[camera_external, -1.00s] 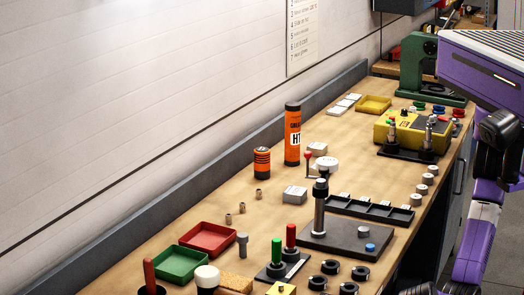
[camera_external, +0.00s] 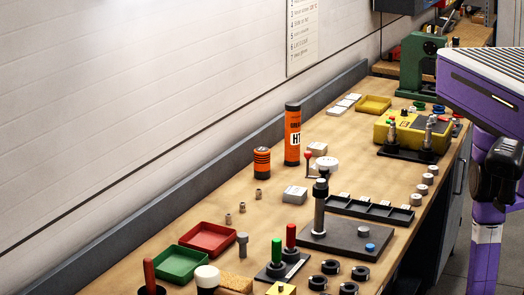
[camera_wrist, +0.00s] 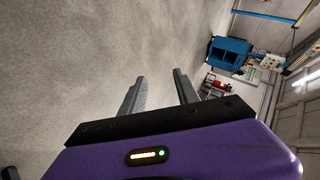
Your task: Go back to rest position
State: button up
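My gripper (camera_wrist: 158,90) shows in the wrist view with its two grey fingers apart and nothing between them. It points over bare grey floor, away from the workbench. In the external view my purple arm is at the right edge, beside the bench, and the gripper itself is not visible there. The wooden workbench (camera_external: 150,232) runs along the white wall, and my arm touches nothing on it that I can see.
The bench holds a red tray (camera_external: 208,239), a green tray (camera_external: 180,263), an orange canister (camera_external: 292,135), a yellow box (camera_external: 399,131) and a green press (camera_external: 423,65). In the wrist view a blue cabinet (camera_wrist: 229,52) stands far off. The floor (camera_wrist: 100,60) before the gripper is clear.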

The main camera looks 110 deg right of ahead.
jog(key=s+d+f+m+g+h+b, duration=0.1)
jog(key=s+d+f+h, duration=0.1)
jog(key=s+d+f, duration=0.55)
jog(key=s+d+f+g+h+b, duration=0.15)
jog(key=s+d+f, duration=0.25)
jog(key=d+f, duration=0.6)
jog(key=w+d+r+m+t, duration=0.2)
jog(key=w+d+t, duration=0.3)
jog(key=w+d, duration=0.45)
jog(key=w+d+r+m+t, duration=0.2)
jog(key=w+d+t, duration=0.35)
jog(key=d, duration=0.65)
jog(key=w+d+r+t+h, duration=0.2)
jog(key=d+r+t, duration=0.2)
jog(key=d+r, duration=0.65)
jog(key=s+d+r+m+t+h+p, duration=0.1)
jog(key=s+d+r+t+h, duration=0.15)
jog(key=d+r, duration=0.5)
jog(key=s+d+r+t+h+p, duration=0.1)
jog(key=d+r+t+h, duration=0.3)
jog(key=r, duration=0.6)
notch_tip(320, 180, up, 30)
jog(key=d+g+p, duration=0.1)
jog(key=g+p, duration=0.1)
jog(key=p, duration=2.8)
jog(key=shift+d+r+y+p, duration=0.15)
jog(key=shift+r+y+p, duration=0.1)
jog(key=shift+y+p, duration=0.15)
